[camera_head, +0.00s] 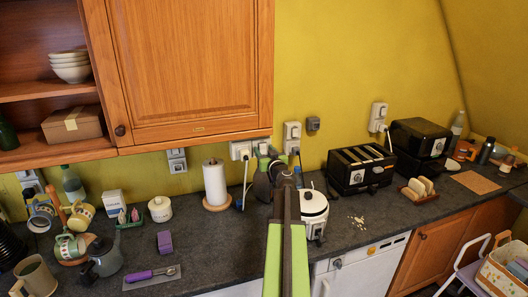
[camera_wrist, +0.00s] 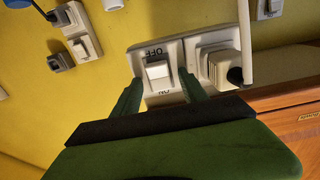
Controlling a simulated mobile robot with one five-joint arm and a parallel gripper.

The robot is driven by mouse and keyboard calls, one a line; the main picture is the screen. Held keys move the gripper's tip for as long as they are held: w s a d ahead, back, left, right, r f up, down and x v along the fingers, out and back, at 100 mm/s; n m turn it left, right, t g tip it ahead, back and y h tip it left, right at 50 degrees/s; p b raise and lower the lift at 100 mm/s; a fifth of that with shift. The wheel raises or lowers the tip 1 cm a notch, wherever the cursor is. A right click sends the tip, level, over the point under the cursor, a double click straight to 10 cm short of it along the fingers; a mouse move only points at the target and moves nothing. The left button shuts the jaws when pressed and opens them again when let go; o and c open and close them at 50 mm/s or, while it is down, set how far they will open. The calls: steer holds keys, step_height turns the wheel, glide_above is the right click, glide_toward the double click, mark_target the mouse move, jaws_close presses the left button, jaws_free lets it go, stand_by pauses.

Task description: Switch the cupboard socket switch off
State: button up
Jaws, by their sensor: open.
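The cupboard socket (camera_head: 240,150) is a white plate on the yellow wall just under the wooden cupboard. In the wrist view the socket plate (camera_wrist: 205,40) appears upside down, with its white rocker switch (camera_wrist: 158,71) between the printed words OFF above and ON below. A plug (camera_wrist: 218,66) with a white cable fills the right half of the plate there. My gripper (camera_wrist: 161,84) is open and empty, its green fingers on either side of the switch, close to the plate. I cannot tell whether they touch it. In the head view my gripper (camera_head: 274,165) partly covers the socket's right side.
The cupboard (camera_head: 190,70) hangs above and left of my gripper. Another socket (camera_head: 291,132) is on the wall to the right. A paper towel roll (camera_head: 215,183), a white cooker (camera_head: 314,207) and a black toaster (camera_head: 360,167) stand on the worktop nearby.

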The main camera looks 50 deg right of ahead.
jaws_close()
steer(key=f+b, duration=0.1)
steer(key=b, duration=0.2)
steer(key=shift+f+t+h, duration=0.1)
steer(key=shift+t+h, duration=0.2)
steer(key=t+b, duration=0.1)
steer(key=b, duration=0.2)
steer(key=shift+f+h, duration=0.3)
steer(key=t+b, duration=0.1)
steer(key=b, duration=0.2)
steer(key=shift+h, duration=0.4)
steer(key=shift+r+t+b, duration=0.2)
steer(key=shift+t+b, duration=0.2)
steer(key=shift+b, duration=0.05)
steer(key=shift+r, duration=0.15)
jaws_free()
